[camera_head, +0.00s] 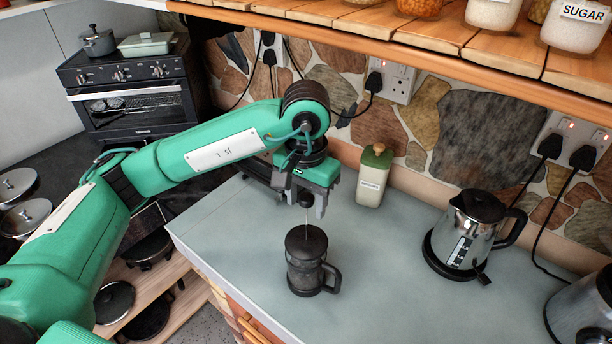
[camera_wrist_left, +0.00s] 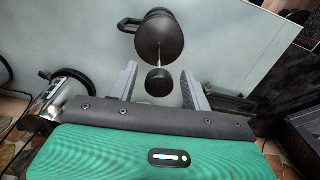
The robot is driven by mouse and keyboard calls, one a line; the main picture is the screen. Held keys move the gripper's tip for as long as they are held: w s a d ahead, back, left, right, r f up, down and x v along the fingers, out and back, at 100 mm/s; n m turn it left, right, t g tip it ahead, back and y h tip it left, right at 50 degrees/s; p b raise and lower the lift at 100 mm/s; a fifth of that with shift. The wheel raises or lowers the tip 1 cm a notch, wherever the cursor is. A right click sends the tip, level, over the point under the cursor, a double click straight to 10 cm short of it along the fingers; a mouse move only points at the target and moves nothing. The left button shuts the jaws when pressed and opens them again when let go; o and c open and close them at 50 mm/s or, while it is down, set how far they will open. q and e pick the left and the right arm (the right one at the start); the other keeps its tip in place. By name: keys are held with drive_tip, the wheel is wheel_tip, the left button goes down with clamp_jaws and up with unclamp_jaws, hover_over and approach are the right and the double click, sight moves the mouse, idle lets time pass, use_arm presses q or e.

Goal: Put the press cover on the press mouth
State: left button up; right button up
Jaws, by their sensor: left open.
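The dark press (camera_head: 303,278) stands upright on the grey counter, its handle toward the right. The round press cover (camera_head: 306,242) sits over the press mouth and looks level. A thin rod rises from the cover to a black knob; in the wrist view the knob (camera_wrist_left: 159,80) shows between my fingers. My left gripper (camera_head: 306,207) is open above the press, with one finger on each side of the knob and gaps visible. The cover also shows in the wrist view (camera_wrist_left: 160,36), hiding the mouth beneath it. My right gripper is out of view.
A steel kettle (camera_head: 466,236) stands to the right on the counter. A cream jar with a green lid (camera_head: 373,176) stands behind, near the stone wall. A wooden shelf (camera_head: 440,38) with jars overhangs the back. The counter around the press is clear.

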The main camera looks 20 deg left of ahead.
use_arm(q)
drive_tip(key=shift+r+b, duration=1.05)
drive_tip(key=shift+r, duration=2.95)
